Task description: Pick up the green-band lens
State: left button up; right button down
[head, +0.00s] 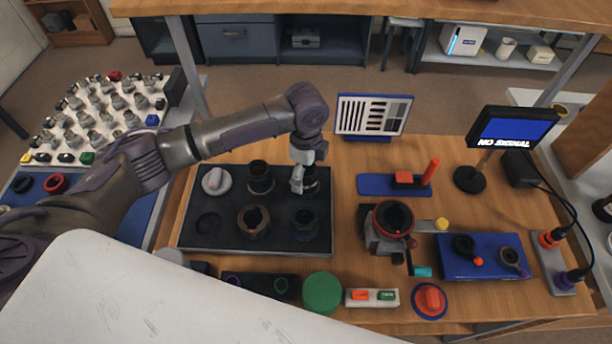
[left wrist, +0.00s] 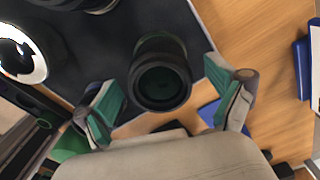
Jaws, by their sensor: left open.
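Several dark lenses stand on a black tray (head: 190,235). A black lens (head: 312,176) stands at the tray's back right, partly hidden behind my left gripper (head: 297,186). In the left wrist view this lens (left wrist: 160,78) stands upright between the two spread fingers, with a dark greenish front. My left gripper (left wrist: 170,106) is open, with gaps to the lens on both sides. A clear green band cannot be made out on any lens. The other lenses are at back middle (head: 260,177), front middle (head: 253,221) and front right (head: 304,222). My right gripper is not in view.
A test chart (head: 372,115) stands behind the tray. A clamp fixture with a red ring (head: 391,220) stands to the right, near a blue mat (head: 450,267). A green disc (head: 322,292) is in front.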

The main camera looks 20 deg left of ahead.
pick_arm(q)
notch_tip(320, 180, down, 3)
jog(key=shift+r, duration=0.2)
jog(key=shift+f, duration=0.45)
jog(key=c, duration=1.5)
jog(key=shift+r, duration=0.1)
